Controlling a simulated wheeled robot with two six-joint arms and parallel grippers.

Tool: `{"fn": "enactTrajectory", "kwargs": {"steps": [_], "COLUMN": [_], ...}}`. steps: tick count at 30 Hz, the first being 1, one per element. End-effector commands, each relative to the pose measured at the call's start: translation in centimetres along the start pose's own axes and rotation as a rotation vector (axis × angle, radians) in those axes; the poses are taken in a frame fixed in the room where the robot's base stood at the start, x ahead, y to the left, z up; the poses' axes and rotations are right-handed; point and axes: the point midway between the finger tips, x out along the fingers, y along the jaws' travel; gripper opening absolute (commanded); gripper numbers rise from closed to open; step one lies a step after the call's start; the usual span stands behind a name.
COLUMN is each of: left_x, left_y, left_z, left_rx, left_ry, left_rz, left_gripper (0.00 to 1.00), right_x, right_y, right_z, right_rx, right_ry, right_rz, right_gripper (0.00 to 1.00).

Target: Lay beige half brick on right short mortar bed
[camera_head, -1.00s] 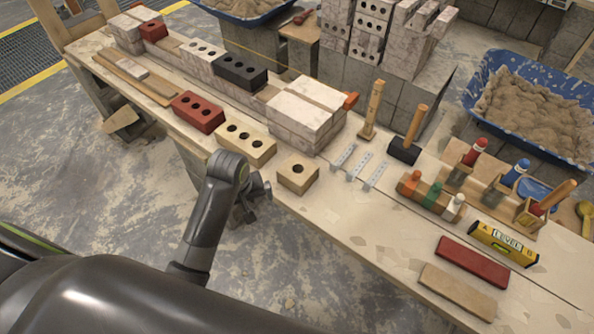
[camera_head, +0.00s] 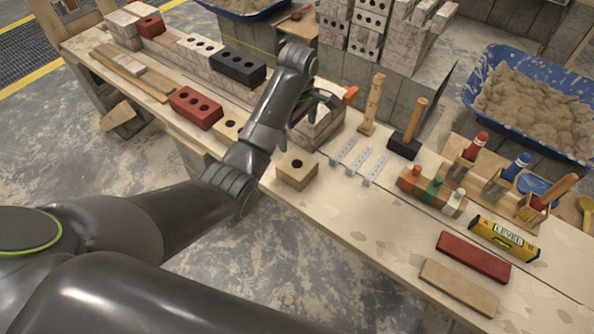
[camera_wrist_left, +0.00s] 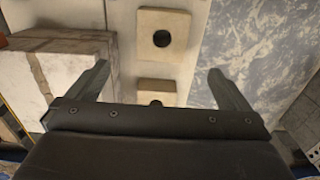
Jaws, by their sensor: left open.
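The beige half brick (camera_head: 297,170), a small block with one hole, stands on the table's front edge. It also shows near the top middle of the left wrist view (camera_wrist_left: 163,36). My left gripper (camera_head: 320,104) is above the pale block stack, behind and up from the half brick. In the left wrist view the gripper (camera_wrist_left: 159,69) is open and empty, with its fingers spread and the half brick beyond the tips. I cannot make out the right short mortar bed; my left arm hides the wall just right of the black brick (camera_head: 238,67). My right gripper is not in view.
A beige holed brick (camera_head: 229,126) lies left of the half brick, partly behind my arm. The pale stack (camera_head: 318,130) stands close behind.

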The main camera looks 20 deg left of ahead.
Motion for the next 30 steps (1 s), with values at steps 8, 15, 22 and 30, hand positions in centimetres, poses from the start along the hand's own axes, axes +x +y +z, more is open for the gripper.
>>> {"fn": "enactTrajectory", "kwargs": {"steps": [8,15,22,30], "left_x": [6.3,10.0,11.7,15.4], "left_y": [-0.2,-0.1,-0.3,-0.4], "left_z": [0.1,0.0,0.0,0.0], "left_rx": [0.001,0.002,0.002,0.003], "left_ry": [-0.003,0.000,-0.001,0.000], "left_rz": [-0.005,-0.001,-0.003,-0.001], "left_gripper": [1.00,1.00,1.00,1.00], "right_x": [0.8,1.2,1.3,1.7], "right_y": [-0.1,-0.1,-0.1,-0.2], "right_z": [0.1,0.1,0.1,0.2], "right_rx": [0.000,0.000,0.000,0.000], "right_ry": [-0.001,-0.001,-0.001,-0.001], "right_rz": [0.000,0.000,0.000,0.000], "right_gripper": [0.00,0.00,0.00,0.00]}}
